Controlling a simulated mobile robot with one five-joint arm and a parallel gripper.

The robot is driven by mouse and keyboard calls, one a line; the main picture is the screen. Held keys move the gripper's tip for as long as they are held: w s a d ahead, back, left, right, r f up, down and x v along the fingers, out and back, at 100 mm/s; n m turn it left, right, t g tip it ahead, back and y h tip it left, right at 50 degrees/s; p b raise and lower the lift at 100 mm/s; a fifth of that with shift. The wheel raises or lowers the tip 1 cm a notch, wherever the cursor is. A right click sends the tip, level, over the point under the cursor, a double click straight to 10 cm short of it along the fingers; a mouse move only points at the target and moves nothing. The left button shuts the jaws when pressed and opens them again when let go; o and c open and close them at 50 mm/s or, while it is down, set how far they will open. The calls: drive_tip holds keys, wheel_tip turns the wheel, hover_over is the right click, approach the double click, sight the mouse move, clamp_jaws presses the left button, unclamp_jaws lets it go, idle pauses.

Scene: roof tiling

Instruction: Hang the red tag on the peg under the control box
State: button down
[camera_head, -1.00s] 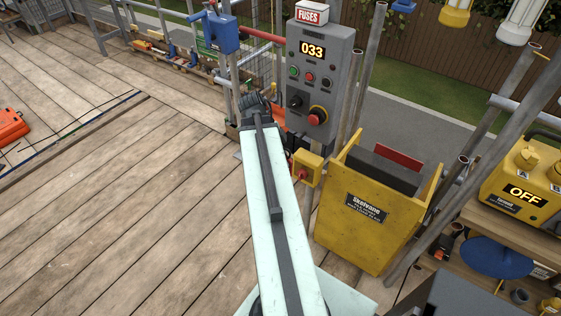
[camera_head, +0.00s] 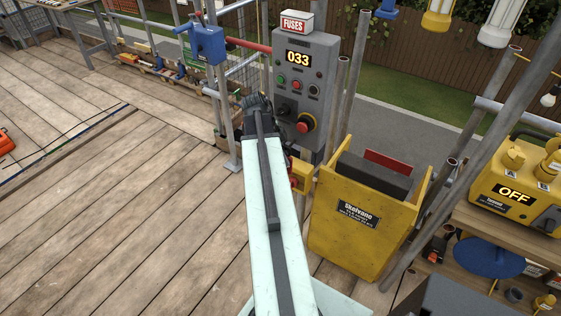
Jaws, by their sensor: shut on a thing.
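The grey control box (camera_head: 318,94) stands upright in the upper middle, with an "033" display, coloured buttons and a red knob. My dark gripper (camera_head: 256,104) is at the end of my pale arm, just left of the box's lower half. It is shut; its fingertips are mostly hidden behind its own body. The red tag it holds is hidden from this view. The peg under the control box is hidden behind my gripper and arm.
A yellow bin (camera_head: 340,236) stands right of my arm, with a small yellow box (camera_head: 302,172) bearing a red button beside it. Grey poles rise around the control box. A blue device (camera_head: 207,44) is on a post to the left.

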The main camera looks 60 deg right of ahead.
drive_tip(key=d, duration=0.1)
drive_tip(key=d+f+b, duration=0.1)
drive_tip(key=shift+s+d, duration=0.1)
drive_tip(key=shift+d, duration=0.2)
idle(0.3)
drive_tip(key=c, duration=1.3)
unclamp_jaws()
drive_tip(key=shift+d+f, duration=0.1)
drive_tip(key=shift+f, duration=0.05)
drive_tip(key=shift+w+a+r+p, duration=0.15)
drive_tip(key=shift+w+a, duration=0.95)
drive_tip(key=shift+w, duration=0.8)
drive_tip(key=shift+w+a+r+p, duration=0.1)
drive_tip(key=shift+w+a+r, duration=0.1)
drive_tip(key=shift+w+a, duration=1.3)
drive_tip(key=shift+w+a+r+p, duration=0.15)
drive_tip(key=shift+w+a, duration=0.5)
drive_tip(key=shift+w, duration=1.7)
